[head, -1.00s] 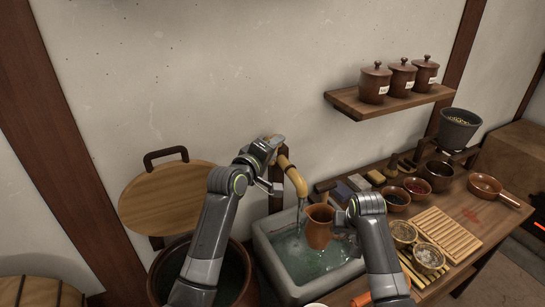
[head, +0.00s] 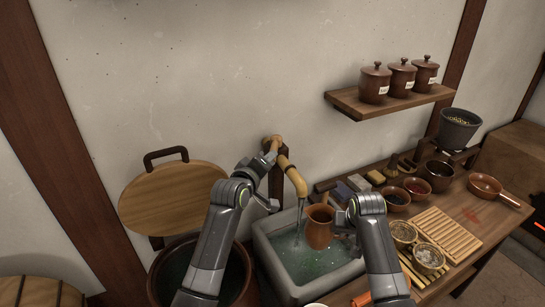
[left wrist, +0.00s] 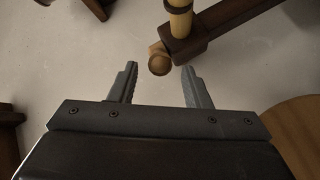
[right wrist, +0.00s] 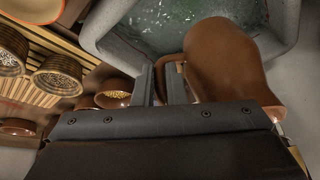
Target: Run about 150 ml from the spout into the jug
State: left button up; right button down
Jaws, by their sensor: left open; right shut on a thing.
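The bamboo spout (head: 293,177) comes out from a wooden post by the wall, and a thin stream of water (head: 300,215) falls from its end into the stone basin (head: 270,262). The brown jug (head: 319,227) is upright over the basin, just right of the stream; the stream falls beside it. My right gripper (head: 345,218) is shut on the jug's handle; the jug (right wrist: 222,62) also shows in the right wrist view. My left gripper (head: 272,180) is open beside the spout's post. In the left wrist view a round wooden peg end (left wrist: 158,65) shows between and beyond its fingertips.
A round wooden lid (head: 172,198) leans left of the basin, above a dark tub (head: 240,285). The bench right of the basin holds small bowls (head: 396,197), a slatted board (head: 448,235) and a pan (head: 485,186). A shelf (head: 395,103) carries lidded pots.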

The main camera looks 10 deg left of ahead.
pick_arm(q)
jog(key=shift+x, duration=2.75)
grip_shut()
